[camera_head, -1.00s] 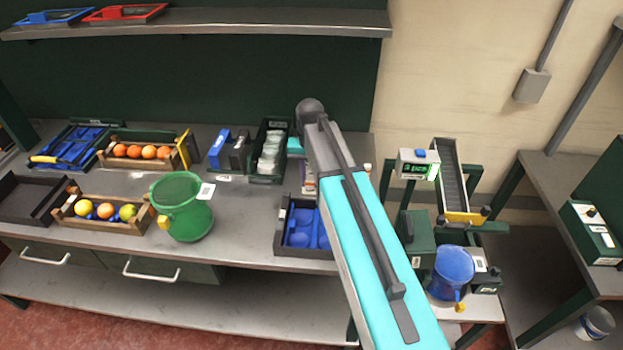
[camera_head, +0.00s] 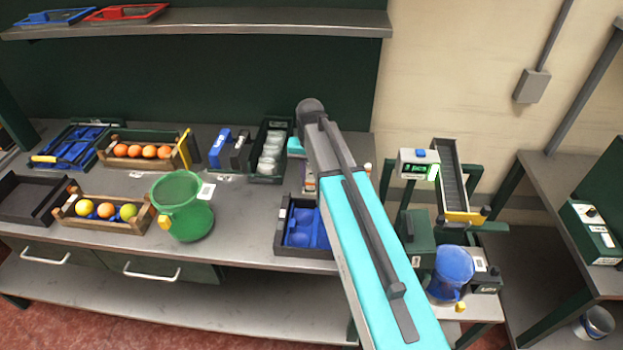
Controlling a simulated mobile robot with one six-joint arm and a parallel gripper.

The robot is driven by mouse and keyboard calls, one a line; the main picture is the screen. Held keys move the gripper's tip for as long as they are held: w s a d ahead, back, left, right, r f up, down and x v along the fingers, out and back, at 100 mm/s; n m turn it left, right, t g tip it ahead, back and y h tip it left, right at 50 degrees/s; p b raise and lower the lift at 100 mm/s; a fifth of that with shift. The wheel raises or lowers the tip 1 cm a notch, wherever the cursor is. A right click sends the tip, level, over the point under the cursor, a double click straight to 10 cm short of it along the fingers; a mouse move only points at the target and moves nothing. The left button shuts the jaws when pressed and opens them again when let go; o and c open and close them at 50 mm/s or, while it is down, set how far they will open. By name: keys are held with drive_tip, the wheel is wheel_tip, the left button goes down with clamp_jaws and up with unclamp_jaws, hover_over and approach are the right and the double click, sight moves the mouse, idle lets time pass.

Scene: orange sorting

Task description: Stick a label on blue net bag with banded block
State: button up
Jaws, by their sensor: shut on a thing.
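The blue net bag (camera_head: 453,266) stands on the small stand at the right, beside dark green devices. A small yellow block (camera_head: 460,307) is at its lower front; I cannot make out any bands on it. A green net bag (camera_head: 184,217) with a yellow block (camera_head: 164,222) stands on the main bench, with a white label (camera_head: 206,191) at its upper right. My turquoise arm rises from the lower right to its elbow. My gripper is not visible; the arm hides the area behind it.
Wooden crates of fruit (camera_head: 148,226) stand left on the bench (camera_head: 240,215). A scale-like box with a green display (camera_head: 418,158) stands beside a sloping chute (camera_head: 450,180).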

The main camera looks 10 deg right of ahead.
drive_tip(key=shift+r+p, duration=2.05)
drive_tip(key=shift+r, duration=1.4)
